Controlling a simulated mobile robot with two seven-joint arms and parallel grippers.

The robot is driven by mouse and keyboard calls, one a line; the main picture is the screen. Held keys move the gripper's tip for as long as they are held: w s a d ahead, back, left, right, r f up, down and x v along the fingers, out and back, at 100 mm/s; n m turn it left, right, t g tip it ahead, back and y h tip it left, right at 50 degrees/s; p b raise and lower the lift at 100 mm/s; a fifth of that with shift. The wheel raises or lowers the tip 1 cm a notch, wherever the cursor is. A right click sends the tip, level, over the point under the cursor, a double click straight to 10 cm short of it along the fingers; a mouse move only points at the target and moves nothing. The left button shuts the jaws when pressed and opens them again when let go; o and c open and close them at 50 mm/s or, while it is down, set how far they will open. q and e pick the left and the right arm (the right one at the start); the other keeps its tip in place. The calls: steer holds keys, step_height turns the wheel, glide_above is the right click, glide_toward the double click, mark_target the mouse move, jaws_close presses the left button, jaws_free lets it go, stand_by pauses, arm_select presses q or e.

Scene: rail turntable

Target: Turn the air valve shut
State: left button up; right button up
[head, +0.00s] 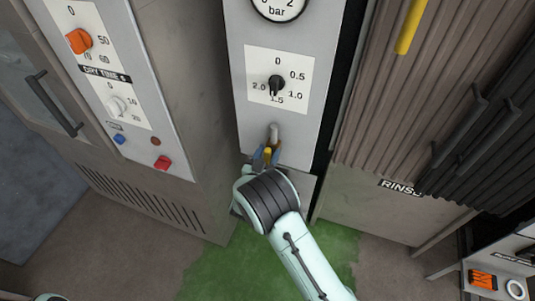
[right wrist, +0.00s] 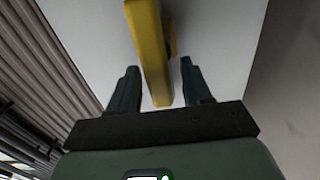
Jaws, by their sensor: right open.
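The air valve has a yellow lever (head: 268,153) below a short grey pipe (head: 274,133), low on the light grey panel. My right gripper (head: 265,158) is at the lever, mostly hidden behind its own wrist in the head view. In the right wrist view the yellow lever (right wrist: 148,45) runs lengthwise between the two dark fingers of my right gripper (right wrist: 160,68). The fingers are open, with a gap on each side of the lever. My left gripper is not in view.
Above the valve are a black knob (head: 276,86) on a numbered dial and a bar gauge (head: 279,6). A dry-time panel (head: 118,75) with knobs and buttons stands left. A ribbed dark curtain (head: 390,110) and rinse unit stand right. The green floor patch (head: 225,262) is clear.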

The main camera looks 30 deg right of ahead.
jaws_close()
